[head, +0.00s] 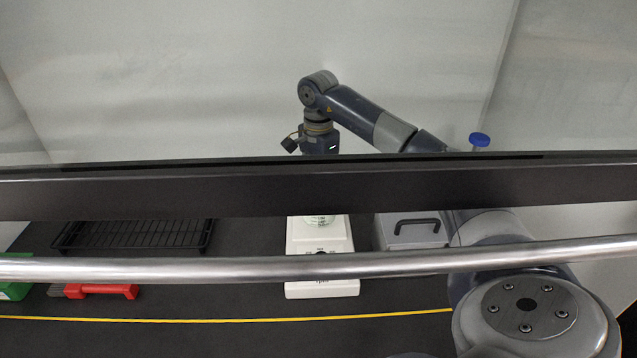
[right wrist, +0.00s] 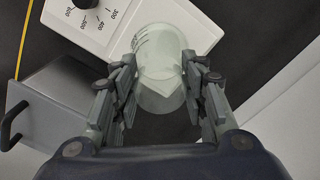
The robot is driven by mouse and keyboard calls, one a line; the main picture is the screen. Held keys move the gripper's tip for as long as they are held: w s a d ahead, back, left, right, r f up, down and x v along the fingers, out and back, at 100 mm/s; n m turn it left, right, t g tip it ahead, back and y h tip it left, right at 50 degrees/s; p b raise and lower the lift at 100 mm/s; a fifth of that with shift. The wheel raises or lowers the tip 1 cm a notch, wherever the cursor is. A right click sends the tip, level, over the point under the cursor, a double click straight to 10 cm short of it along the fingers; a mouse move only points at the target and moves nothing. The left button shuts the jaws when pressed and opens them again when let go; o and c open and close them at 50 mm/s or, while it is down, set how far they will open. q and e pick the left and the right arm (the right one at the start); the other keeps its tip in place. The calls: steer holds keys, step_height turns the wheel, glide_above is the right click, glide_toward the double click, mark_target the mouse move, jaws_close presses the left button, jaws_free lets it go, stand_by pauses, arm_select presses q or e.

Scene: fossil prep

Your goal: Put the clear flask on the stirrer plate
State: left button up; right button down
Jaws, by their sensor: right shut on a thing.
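The clear flask (right wrist: 160,88) sits between the fingers of my right gripper (right wrist: 160,66), which is shut on it. In the right wrist view the flask overlaps the edge of the white stirrer plate (right wrist: 118,38), whose dial shows at the top. In the head view the stirrer plate (head: 304,240) stands mid-bench, and the lower part of the flask (head: 320,220) shows over its far part. I cannot tell whether flask and plate touch. The dark sash bar hides my right gripper in the head view. My left gripper is not in view.
A dark sash bar (head: 250,193) and a metal rail (head: 200,269) cross the head view. A grey box with a black handle (head: 395,240) stands right of the plate. A black rack (head: 135,234), red-handled brush (head: 105,290) and green object (head: 14,291) are left. A blue cap (head: 479,139) shows behind.

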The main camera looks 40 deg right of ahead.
steer(key=shift+f, duration=0.65)
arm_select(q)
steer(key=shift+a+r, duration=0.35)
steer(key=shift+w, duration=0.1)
arm_select(e)
steer(key=c, duration=1)
jaws_free()
steer(key=shift+f, duration=0.15)
steer(key=shift+o, duration=0.2)
steer(key=shift+w+r, duration=0.1)
steer(key=shift+r, duration=0.55)
step_height(320, 180, up, 10)
steer(key=shift+f+b, duration=0.15)
steer(key=shift+b, duration=0.7)
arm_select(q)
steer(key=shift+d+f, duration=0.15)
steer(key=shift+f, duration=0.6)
arm_select(e)
steer(key=shift+r, duration=0.7)
